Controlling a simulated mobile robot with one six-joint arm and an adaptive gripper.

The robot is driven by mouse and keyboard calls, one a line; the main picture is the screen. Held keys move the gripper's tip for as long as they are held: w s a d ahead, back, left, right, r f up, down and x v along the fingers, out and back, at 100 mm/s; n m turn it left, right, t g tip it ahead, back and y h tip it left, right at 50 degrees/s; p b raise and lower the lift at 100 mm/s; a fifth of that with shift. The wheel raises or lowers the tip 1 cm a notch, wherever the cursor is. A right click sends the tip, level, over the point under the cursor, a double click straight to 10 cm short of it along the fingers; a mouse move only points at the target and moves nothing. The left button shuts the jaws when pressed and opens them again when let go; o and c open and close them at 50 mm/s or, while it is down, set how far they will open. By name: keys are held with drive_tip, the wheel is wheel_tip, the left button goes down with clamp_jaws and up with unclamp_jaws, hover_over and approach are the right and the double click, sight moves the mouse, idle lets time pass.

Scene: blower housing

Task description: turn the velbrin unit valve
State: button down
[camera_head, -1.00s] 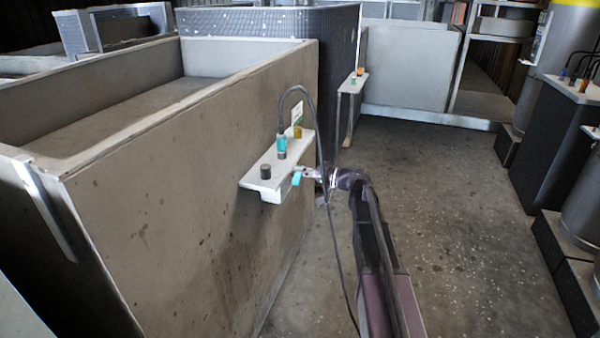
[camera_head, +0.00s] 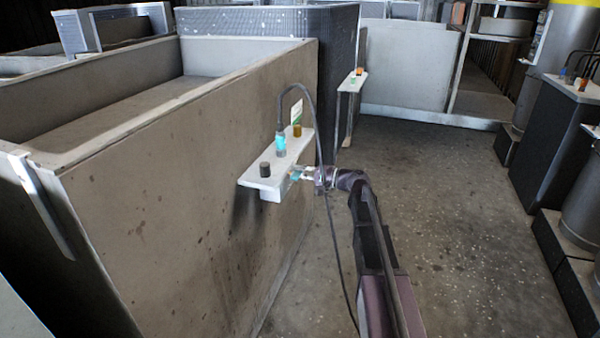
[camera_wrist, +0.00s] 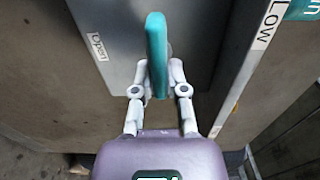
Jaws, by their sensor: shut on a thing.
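The valve has a teal lever handle (camera_wrist: 156,45), which stands upright in the wrist view in front of a grey panel. In the head view the handle (camera_head: 295,175) shows as a small teal patch at the front of the shelf-like bracket (camera_head: 272,180) on the tank wall. My gripper (camera_wrist: 160,80) is shut on the lower part of the handle, with one finger on each side. In the head view my gripper (camera_head: 305,174) reaches the bracket from the right, and the handle is partly hidden by it.
An "Open" label (camera_wrist: 97,46) is left of the handle, and a "LOW" label (camera_wrist: 265,25) is at the right. A teal connector (camera_head: 281,143) with a black cable, a dark knob (camera_head: 265,169) and an amber knob (camera_head: 297,130) top the bracket. Floor (camera_head: 460,240) is clear to the right.

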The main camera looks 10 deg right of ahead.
idle(0.3)
drive_tip(key=c, duration=0.7)
unclamp_jaws()
drive_tip(key=shift+o, duration=0.2)
drive_tip(key=v, duration=1.2)
drive_tip(key=shift+a, duration=0.1)
